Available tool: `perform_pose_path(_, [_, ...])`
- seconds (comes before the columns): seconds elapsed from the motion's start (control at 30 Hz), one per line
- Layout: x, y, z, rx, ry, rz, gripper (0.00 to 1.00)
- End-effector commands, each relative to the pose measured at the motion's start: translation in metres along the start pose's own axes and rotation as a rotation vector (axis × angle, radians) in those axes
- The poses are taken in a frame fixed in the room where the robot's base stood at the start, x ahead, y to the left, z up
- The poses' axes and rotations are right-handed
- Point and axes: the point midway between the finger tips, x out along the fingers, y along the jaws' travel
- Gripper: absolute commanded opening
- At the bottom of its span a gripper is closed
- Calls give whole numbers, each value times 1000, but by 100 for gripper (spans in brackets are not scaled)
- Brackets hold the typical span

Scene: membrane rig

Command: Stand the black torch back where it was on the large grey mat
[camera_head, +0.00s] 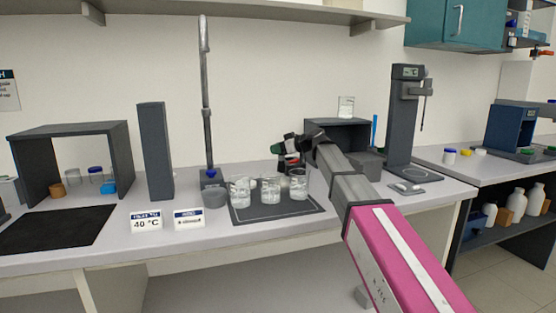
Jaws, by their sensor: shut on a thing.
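My gripper (291,153) is at the end of my arm, above the back right part of the dark grey mat (250,214) in the middle of the bench. It is shut on a small dark thing, taken as the black torch, which is mostly lost against the gripper and the dark box behind. Its tilt and its height above the mat cannot be told. Glass beakers stand in a row on the mat, at the left (240,191), middle (270,189) and right (299,185).
A grey bowl (214,198) stands just left of the mat, near a tall stand (206,130). Two small signs (146,221) stand at the front. A black mat (55,229) lies bare at the left. A dark box (340,133) and a tall instrument (401,125) stand behind my arm.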

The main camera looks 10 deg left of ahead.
Motion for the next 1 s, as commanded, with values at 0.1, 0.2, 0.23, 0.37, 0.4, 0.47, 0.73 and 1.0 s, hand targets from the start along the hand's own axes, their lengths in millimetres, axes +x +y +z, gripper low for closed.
perform_pose_path(0.1, [1,1,6,2,0,-1,0])
perform_pose_path(0.2, [4,0,17,2,0,-1,0])
perform_pose_path(0.23, [5,0,21,2,0,0,0])
perform_pose_path(0.37, [10,0,37,3,0,0,0])
perform_pose_path(0.4, [11,0,39,2,1,0,0])
perform_pose_path(0.47, [11,1,40,0,1,0,0])
perform_pose_path(0.73, [12,0,41,0,1,0,0])
perform_pose_path(1.0, [12,0,42,0,0,0,56])
